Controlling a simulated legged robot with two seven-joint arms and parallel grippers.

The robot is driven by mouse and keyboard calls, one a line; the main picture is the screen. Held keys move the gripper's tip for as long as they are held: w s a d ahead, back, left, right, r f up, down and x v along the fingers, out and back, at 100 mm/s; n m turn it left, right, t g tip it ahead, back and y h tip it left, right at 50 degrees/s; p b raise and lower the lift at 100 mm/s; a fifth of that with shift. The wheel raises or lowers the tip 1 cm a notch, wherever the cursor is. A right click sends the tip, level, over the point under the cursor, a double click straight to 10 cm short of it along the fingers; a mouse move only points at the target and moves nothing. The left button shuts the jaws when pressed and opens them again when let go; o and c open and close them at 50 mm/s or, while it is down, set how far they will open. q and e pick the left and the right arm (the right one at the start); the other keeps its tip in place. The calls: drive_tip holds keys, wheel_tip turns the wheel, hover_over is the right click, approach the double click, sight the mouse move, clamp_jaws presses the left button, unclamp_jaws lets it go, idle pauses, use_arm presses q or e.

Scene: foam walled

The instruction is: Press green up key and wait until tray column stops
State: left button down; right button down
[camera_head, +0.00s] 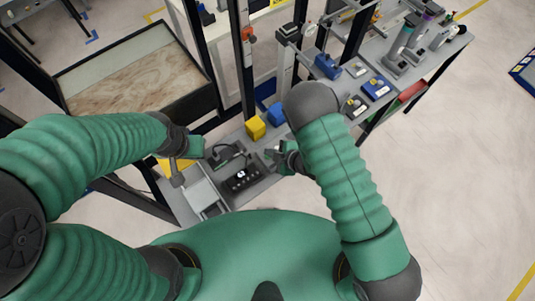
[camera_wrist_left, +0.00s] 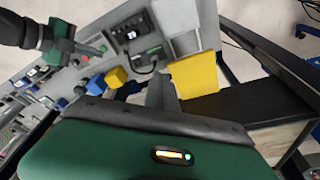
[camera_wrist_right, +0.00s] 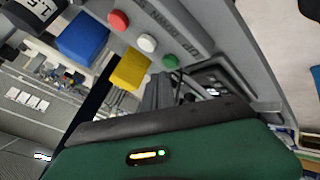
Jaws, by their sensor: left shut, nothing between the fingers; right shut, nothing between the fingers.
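A green round key (camera_wrist_right: 170,61) sits in a row with a white key (camera_wrist_right: 148,42) and a red key (camera_wrist_right: 118,20) on a grey panel in the right wrist view. My right gripper (camera_head: 272,155) is shut and empty over the panel's edge. Its fingertips (camera_wrist_right: 160,78) show just below the green key; I cannot tell whether they touch it. My left gripper (camera_head: 178,178) is shut and empty above the left part of the bench; its fingers also show in the left wrist view (camera_wrist_left: 160,85). A grey upright column (camera_head: 284,75) stands behind the bench; I cannot tell whether it moves.
A black control box (camera_head: 242,178) lies on the bench between my grippers. A yellow block (camera_head: 255,127) and a blue block (camera_head: 276,113) stand behind it. A large framed tray (camera_head: 135,75) with a brown mottled floor is at the left.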

drive_tip(key=shift+d, duration=0.25)
drive_tip(key=shift+a+f, duration=0.1)
drive_tip(key=shift+a, duration=0.25)
drive_tip(key=shift+a+f+b, duration=0.3)
drive_tip(key=shift+a+b, duration=0.1)
drive_tip(key=shift+a, duration=0.05)
drive_tip(key=shift+d, duration=0.35)
use_arm(q)
drive_tip(key=shift+d+f, duration=0.25)
drive_tip(key=shift+f, duration=0.15)
